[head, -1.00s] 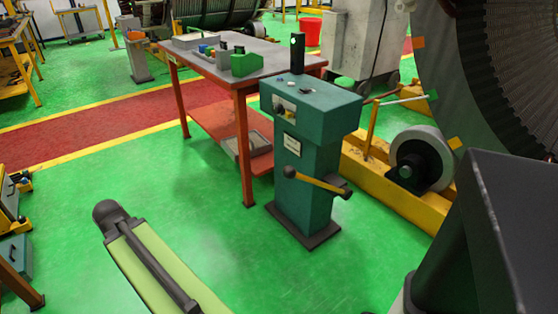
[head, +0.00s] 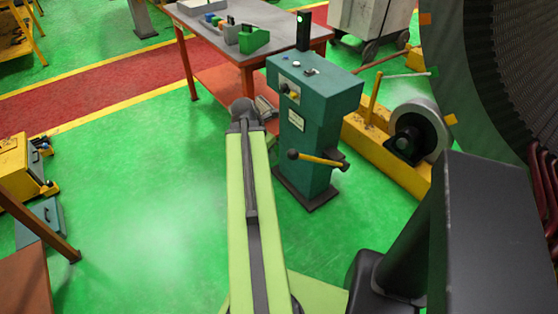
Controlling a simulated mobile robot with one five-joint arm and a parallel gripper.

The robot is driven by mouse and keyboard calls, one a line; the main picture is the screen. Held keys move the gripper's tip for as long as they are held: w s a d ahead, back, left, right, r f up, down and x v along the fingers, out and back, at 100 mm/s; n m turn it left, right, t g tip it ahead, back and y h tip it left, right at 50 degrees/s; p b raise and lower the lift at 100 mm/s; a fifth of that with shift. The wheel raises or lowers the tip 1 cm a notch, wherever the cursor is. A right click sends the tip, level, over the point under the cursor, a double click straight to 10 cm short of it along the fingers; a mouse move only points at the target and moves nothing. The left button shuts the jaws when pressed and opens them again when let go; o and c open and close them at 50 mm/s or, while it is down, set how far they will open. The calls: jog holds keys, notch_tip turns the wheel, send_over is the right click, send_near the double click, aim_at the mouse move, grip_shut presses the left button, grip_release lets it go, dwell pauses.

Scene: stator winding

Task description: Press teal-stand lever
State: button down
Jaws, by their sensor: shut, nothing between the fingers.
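The teal stand (head: 310,125) stands upright on a dark base plate, right of centre in the head view. Its lever (head: 320,160) is a yellow bar with a black ball knob at the left end, joined to a dark pivot at the stand's right side. The bar lies nearly level, with the knob slightly higher, across the stand's front. My light green arm reaches up the middle of the view, and its dark joint is left of the stand in the picture. I see nothing touching the lever.
A grey-topped table (head: 225,42) with orange legs is behind the stand, bearing a green block (head: 254,39). A yellow rail with a grey roller (head: 418,133) lies to the right, beside a huge round stator (head: 478,60). Green floor (head: 150,190) at left is clear.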

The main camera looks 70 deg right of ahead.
jog(key=b+x, duration=0.9)
jog(key=x, duration=0.1)
jog(key=d+r+p, duration=0.2)
jog(key=r+p, duration=0.1)
jog(key=shift+s+d, duration=0.35)
jog(key=shift+s, duration=0.05)
